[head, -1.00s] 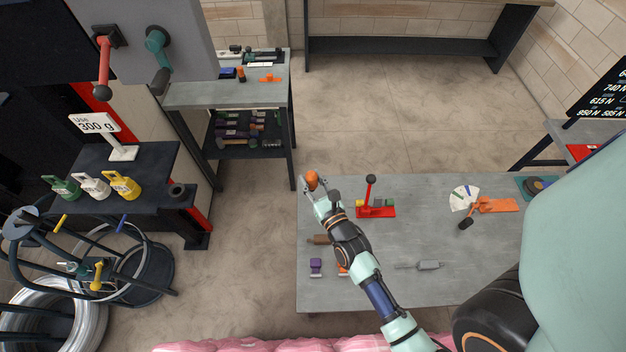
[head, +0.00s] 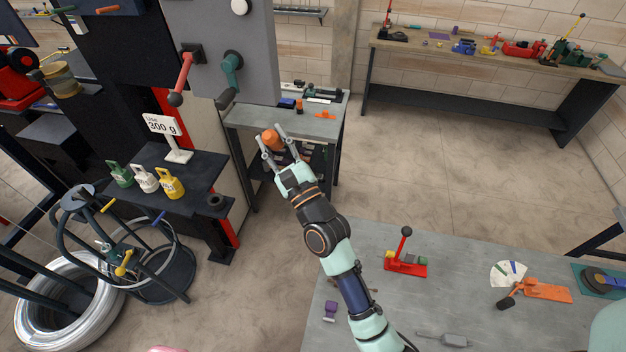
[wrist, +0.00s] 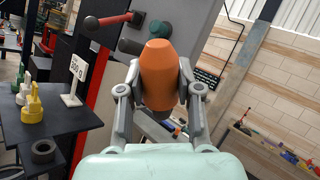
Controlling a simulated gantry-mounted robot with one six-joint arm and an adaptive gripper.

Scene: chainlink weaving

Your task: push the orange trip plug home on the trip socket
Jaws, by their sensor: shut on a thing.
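My gripper (head: 271,134) is shut on the orange trip plug (head: 272,142), a rounded orange piece held between the two grey fingers. In the wrist view the plug (wrist: 158,70) stands nearly upright between the fingers, in front of the grey panel. The plug is in the air, left of the grey table and short of the small bench. A dark round collar (head: 217,202) sits at the right corner of the black shelf; it also shows in the wrist view (wrist: 43,150). I cannot tell whether this is the trip socket. The plug is apart from it.
The black shelf (head: 150,200) carries green, white and yellow weights and a "Use 300 g" sign (head: 161,124). Red (head: 184,75) and teal (head: 231,70) handles stick out from the grey panel. The small bench (head: 325,127) stands behind the gripper. Open floor lies to its right.

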